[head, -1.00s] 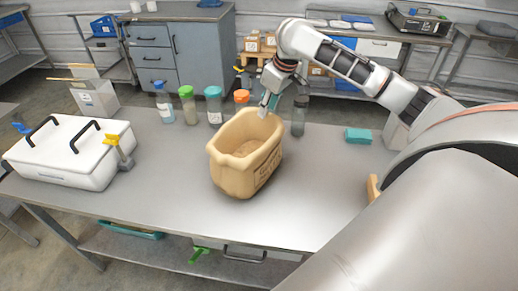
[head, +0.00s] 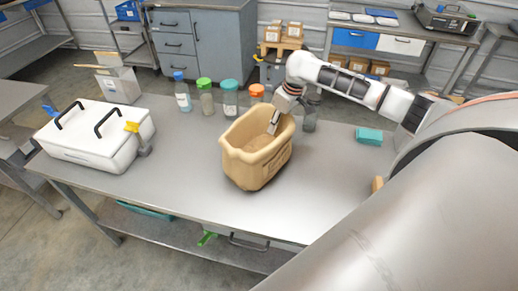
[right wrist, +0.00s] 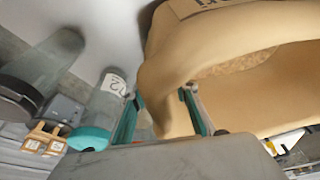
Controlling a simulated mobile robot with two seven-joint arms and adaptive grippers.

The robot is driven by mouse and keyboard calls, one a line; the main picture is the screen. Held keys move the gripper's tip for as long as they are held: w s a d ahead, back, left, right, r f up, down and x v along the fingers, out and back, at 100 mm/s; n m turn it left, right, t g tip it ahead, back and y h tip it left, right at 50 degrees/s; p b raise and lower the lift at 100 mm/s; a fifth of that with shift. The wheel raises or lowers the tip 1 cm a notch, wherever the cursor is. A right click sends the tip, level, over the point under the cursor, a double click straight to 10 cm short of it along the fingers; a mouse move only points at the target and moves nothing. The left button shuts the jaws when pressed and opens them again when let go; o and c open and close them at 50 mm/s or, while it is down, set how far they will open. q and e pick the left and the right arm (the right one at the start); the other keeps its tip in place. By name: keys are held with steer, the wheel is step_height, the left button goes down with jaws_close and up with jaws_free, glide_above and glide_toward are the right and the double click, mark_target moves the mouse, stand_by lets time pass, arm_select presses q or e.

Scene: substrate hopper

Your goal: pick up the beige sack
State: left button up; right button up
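The beige sack (head: 256,165) stands upright and open-topped on the grey workbench in the head view, with grainy brown material inside. My right gripper (head: 276,122) is at its far right rim, one finger reaching down inside the opening. In the right wrist view, the two teal-padded fingers of this gripper (right wrist: 162,112) stand apart, with part of the sack's wall (right wrist: 168,75) between them. A gap seems to remain, so the gripper looks open around the rim. My left gripper is not in view.
Several lidded bottles stand behind the sack, including a green-capped one (head: 206,97) and a teal-capped one (head: 230,98). A dark bottle (head: 310,115) is close behind my right gripper. A white lidded box (head: 95,135) is at left, a teal block (head: 369,136) at right. The bench front is clear.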

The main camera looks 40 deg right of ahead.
steer(key=shift+x, duration=1.25)
jaws_close()
